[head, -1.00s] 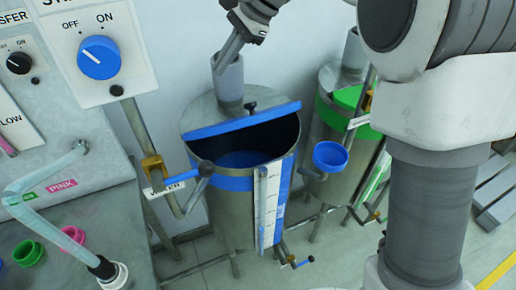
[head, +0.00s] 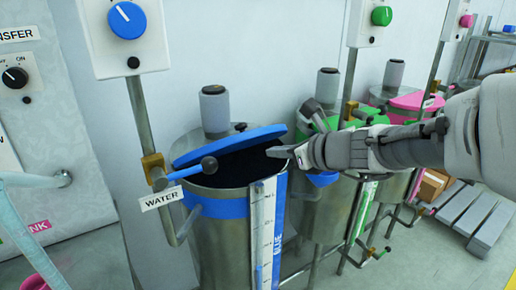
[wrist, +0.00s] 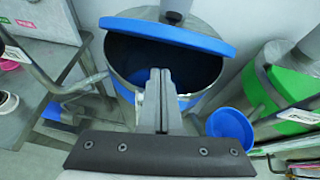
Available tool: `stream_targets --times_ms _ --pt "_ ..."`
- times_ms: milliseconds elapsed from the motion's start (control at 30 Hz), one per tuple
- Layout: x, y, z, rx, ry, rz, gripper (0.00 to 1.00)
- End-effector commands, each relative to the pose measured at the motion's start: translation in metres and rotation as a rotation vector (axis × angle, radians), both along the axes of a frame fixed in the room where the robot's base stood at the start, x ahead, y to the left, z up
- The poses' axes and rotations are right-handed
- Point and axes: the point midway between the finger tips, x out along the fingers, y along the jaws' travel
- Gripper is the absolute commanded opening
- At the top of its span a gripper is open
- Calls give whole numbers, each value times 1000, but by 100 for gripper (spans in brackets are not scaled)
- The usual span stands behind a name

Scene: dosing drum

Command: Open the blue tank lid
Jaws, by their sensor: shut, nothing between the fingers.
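The blue tank (head: 222,245) is a steel cylinder with a blue band and a ruler-like level strip on its front. Its blue lid (head: 228,143) is tilted up at the back, with a dark opening showing beneath it. In the wrist view the lid (wrist: 165,28) spans the far side of the tank mouth. My gripper (head: 275,152) is shut and empty at the right side of the opening, just below the lid's right end. In the wrist view the shut fingers (wrist: 158,75) point over the dark opening, and the lid lies beyond their tips. Contact cannot be told.
A WATER-labelled valve with a blue handle (head: 188,172) stands at the tank's front left. A green-lidded tank (head: 335,215) and a pink-lidded one (head: 410,101) stand to the right. A blue funnel (wrist: 231,125) is right of the fingers. A control panel (head: 45,130) is at left.

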Motion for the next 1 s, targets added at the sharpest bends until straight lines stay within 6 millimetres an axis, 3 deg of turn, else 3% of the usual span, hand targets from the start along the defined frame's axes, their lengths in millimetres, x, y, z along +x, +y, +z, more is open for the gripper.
stream_targets --times_ms 100,267,467,833,900,1000 --pt "-6 -17 -16 37 27 -85 0" --pt "-5 -21 -22 52 40 -120 0" --pt "14 -7 -36 51 42 -117 0" --pt "68 29 -66 50 41 -116 0" --pt "74 34 -48 51 37 -115 0" --pt "81 38 -39 50 37 -116 0"
